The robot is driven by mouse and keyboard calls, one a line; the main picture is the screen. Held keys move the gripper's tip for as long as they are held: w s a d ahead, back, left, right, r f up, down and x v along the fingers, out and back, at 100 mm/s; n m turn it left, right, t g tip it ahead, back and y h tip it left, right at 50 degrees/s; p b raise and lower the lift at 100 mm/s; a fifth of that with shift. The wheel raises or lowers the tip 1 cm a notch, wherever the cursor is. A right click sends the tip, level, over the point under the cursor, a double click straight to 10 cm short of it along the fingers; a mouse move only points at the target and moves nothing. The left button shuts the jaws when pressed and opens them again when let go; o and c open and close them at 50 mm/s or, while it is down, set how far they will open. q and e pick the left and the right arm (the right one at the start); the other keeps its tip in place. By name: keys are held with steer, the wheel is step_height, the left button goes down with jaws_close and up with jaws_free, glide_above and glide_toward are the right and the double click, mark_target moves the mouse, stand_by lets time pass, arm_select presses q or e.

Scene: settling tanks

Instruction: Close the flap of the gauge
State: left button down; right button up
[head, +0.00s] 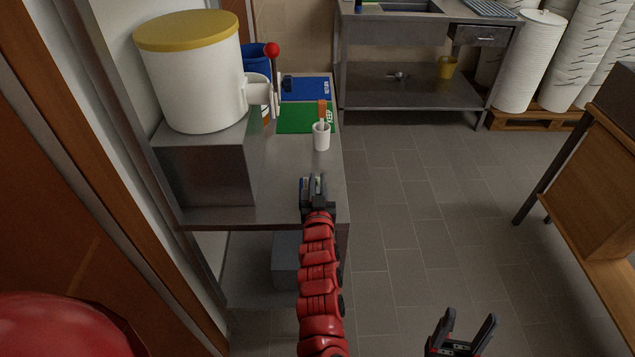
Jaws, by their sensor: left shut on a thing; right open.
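My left gripper (313,186) is over the near right part of the steel bench. It is shut on a small dark thing with a bluish patch (304,183), which looks like the gauge. The fingers hide most of it, and I cannot make out its flap or how the flap stands. My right gripper (467,325) is open and empty at the bottom of the head view, over the floor, well apart from the bench and from my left gripper.
The bench (280,190) holds a white tank (195,80) with a yellow lid and red-knobbed lever, a white cup (321,137) with an orange-topped stick, a green mat (292,118), and a blue mat (315,88) with a small dark object (288,83).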

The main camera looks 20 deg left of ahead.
arm_select(q)
steer(key=shift+f, duration=0.1)
steer(key=c, duration=0.8)
jaws_free()
steer(key=shift+c, duration=0.2)
steer(key=shift+s, duration=0.1)
steer(key=v, duration=1.7)
steer(key=shift+s, duration=0.1)
